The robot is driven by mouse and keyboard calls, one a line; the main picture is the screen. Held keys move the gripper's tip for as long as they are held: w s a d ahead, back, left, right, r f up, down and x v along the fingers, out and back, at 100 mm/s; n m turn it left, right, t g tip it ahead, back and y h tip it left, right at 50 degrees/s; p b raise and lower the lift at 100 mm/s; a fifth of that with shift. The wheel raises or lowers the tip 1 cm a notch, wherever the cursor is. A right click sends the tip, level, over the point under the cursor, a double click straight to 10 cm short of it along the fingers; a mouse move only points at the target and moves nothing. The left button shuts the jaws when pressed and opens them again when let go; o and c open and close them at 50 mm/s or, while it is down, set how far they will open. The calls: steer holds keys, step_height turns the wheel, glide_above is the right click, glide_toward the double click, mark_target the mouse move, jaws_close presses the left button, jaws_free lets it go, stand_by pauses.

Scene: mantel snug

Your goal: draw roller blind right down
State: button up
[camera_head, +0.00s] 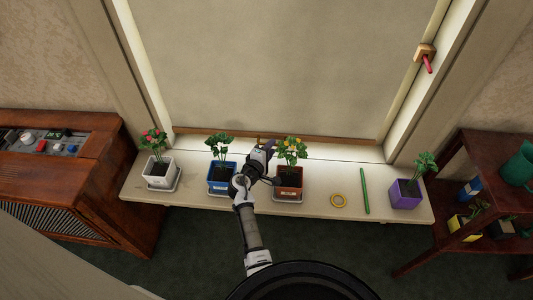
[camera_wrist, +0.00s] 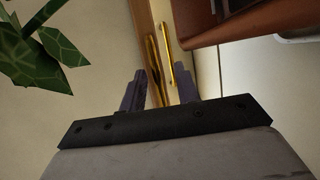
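The beige roller blind (camera_head: 270,65) covers most of the window, and its wooden bottom bar (camera_head: 345,140) hangs low by the back of the sill. I cannot tell whether the bar touches the sill. My gripper (camera_head: 268,145) is close to the middle of the bar, between a blue pot and a terracotta pot. In the wrist view my gripper (camera_wrist: 161,85) has its two fingers apart. The wooden bar (camera_wrist: 148,35) and a thin gold pull (camera_wrist: 167,55) show beyond and between the fingertips, with no clear grip on them.
The sill (camera_head: 320,185) holds a white pot (camera_head: 160,170), the blue pot (camera_head: 221,178), the terracotta pot (camera_head: 289,182) and a purple pot (camera_head: 405,193), all planted. A red-handled fitting (camera_head: 426,57) is on the right frame.

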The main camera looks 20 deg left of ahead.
steer(key=b+v, duration=0.1)
steer(key=v, duration=1.2)
steer(key=shift+s, duration=0.4)
